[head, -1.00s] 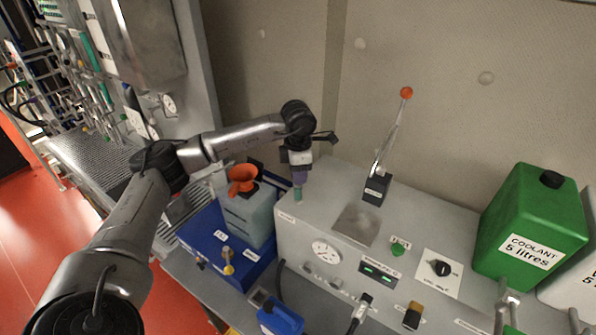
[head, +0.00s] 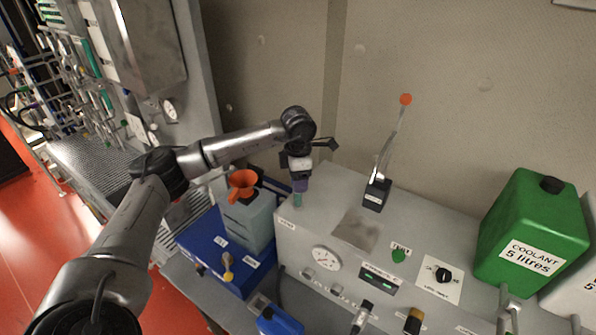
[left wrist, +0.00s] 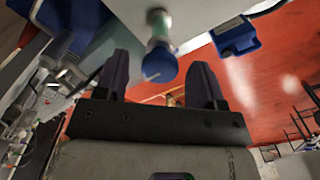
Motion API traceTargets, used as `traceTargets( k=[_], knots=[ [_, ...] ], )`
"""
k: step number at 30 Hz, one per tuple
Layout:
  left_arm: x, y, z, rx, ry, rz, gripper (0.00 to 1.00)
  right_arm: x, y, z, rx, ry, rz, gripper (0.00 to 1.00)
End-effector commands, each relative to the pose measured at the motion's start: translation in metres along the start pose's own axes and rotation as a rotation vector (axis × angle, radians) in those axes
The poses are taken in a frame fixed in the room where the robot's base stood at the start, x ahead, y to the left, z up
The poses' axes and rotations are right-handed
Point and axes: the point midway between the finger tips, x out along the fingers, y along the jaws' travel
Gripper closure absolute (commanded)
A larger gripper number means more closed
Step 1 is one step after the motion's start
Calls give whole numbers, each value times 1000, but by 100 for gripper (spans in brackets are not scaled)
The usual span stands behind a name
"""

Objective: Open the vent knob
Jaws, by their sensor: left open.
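The vent knob (left wrist: 158,64) is a round blue cap with a white line on its face, on a pale green stem. In the left wrist view it shows between the two dark fingertips, with gaps at both sides. My left gripper (head: 300,186) is open and points down over the left end of the grey cabinet. In the head view the green stem (head: 297,201) shows just below the fingers, and the gripper hides the knob. I cannot tell how deep the knob is between the fingers. My right gripper is not in view.
The grey cabinet (head: 315,205) carries a gauge (head: 326,258), a lever with an orange ball (head: 405,99) and a black dial (head: 443,274). A green coolant can (head: 530,225) stands at the right. The wall is behind.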

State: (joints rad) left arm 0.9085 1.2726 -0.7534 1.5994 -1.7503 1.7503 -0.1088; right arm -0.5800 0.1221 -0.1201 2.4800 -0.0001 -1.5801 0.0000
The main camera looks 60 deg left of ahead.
Motion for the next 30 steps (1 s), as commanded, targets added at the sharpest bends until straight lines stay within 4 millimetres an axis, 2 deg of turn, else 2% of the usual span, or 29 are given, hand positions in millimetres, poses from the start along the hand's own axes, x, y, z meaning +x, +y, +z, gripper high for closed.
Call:
traceTargets(
  k=[5, 15, 18, 24, 30],
  knots=[
    [-16, 0, 1, 0, -5, 1, 37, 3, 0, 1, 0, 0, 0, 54],
    [-85, 0, 1, 0, -7, 0, 37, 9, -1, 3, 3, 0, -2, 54],
    [-106, 0, 0, 0, -5, 2, 37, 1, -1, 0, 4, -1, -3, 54],
    [-128, 0, 0, 0, -3, 1, 37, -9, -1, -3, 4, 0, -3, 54],
    [-137, 0, 0, 0, -1, 1, 37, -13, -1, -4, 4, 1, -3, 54]
  ],
)
